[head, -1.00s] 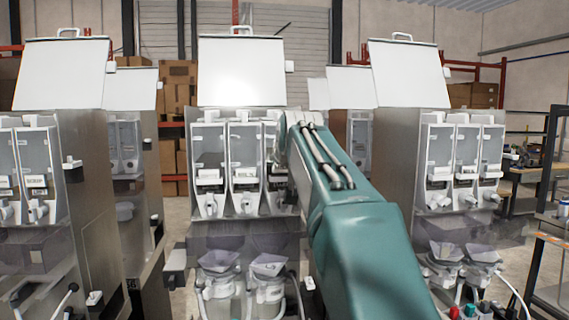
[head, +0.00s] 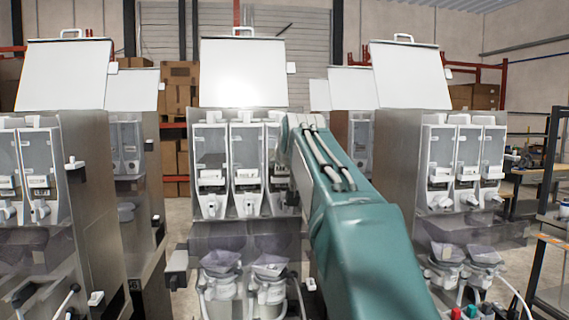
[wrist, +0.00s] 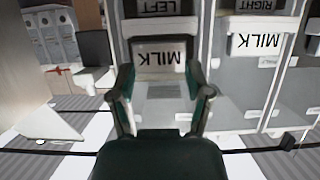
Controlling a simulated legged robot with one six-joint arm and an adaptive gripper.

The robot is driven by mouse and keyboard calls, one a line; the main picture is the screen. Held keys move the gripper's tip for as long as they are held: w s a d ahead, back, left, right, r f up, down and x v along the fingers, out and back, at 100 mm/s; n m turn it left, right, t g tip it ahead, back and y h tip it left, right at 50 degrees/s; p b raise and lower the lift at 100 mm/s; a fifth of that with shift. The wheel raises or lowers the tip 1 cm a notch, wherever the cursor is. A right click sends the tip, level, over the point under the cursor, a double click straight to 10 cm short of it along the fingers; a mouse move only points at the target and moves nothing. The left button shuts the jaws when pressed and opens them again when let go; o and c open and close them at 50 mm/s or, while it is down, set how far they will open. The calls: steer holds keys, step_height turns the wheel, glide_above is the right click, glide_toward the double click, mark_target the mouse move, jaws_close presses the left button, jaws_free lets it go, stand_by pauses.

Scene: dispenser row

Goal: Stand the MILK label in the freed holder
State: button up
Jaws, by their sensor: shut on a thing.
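My gripper (wrist: 162,82) enters from the bottom of the wrist view, its two fingers on either side of a white MILK label (wrist: 159,55). It is shut on this label, which reads upside down in this view. The label is in front of the dispenser, beside a plate marked LEFT (wrist: 155,8); whether it rests in a holder there I cannot tell. A second MILK label (wrist: 258,44) is below a plate marked RIGHT (wrist: 256,5). In the head view my arm hides the gripper and the held label at the right side of the middle dispenser (head: 243,75).
The middle dispenser has clear canisters (head: 210,150) with labelled fronts and cups (head: 269,275) below. Similar dispensers stand at left (head: 62,75) and right (head: 410,75). A shelf rack (head: 550,170) stands at the far right.

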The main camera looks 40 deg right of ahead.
steer(key=shift+f, duration=0.45)
steer(key=o, duration=0.8)
steer(key=shift+c, duration=0.2)
steer(key=v, duration=1.2)
steer(key=shift+a+f, duration=0.1)
steer(key=shift+f, duration=0.1)
